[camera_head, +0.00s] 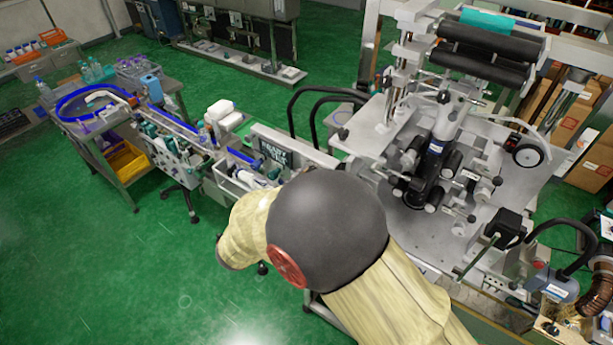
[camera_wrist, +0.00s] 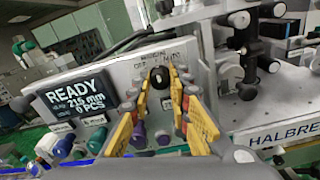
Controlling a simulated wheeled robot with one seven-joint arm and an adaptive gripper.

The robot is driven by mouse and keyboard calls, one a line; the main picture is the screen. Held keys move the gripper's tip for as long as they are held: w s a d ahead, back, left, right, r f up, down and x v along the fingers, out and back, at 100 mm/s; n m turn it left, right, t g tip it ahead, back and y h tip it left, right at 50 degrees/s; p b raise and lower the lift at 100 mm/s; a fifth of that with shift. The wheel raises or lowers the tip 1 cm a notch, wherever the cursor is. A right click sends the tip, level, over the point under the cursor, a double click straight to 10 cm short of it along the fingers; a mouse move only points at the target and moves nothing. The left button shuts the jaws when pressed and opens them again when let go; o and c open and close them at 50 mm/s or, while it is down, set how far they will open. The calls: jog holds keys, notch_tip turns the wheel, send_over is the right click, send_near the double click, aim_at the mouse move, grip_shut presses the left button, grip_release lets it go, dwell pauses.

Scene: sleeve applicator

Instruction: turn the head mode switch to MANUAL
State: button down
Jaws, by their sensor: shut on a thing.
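The head mode switch (camera_wrist: 159,76) is a black knob on the grey control panel in the wrist view. Small lettering stands around it, partly too small to read. I cannot tell which mark the knob points to. My gripper (camera_wrist: 160,83) has yellow-edged fingers, one on each side of the knob, shut on it. In the head view my own arm hides the gripper and the switch. The panel's dark display (camera_wrist: 78,94) reads READY, 216 mm, 0 PCS; it also shows in the head view (camera_head: 276,153).
Purple, green and red buttons or knobs sit below the switch, close to my fingers. The sleeve machine (camera_head: 430,150) with black rollers stands right of the panel. A conveyor table (camera_head: 110,120) is at the left. Green floor is clear at the lower left.

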jog(key=c, duration=1.9)
grip_release()
jog(key=shift+s+a, duration=0.1)
jog(key=v, duration=1.1)
jog(key=shift+s+a, duration=0.3)
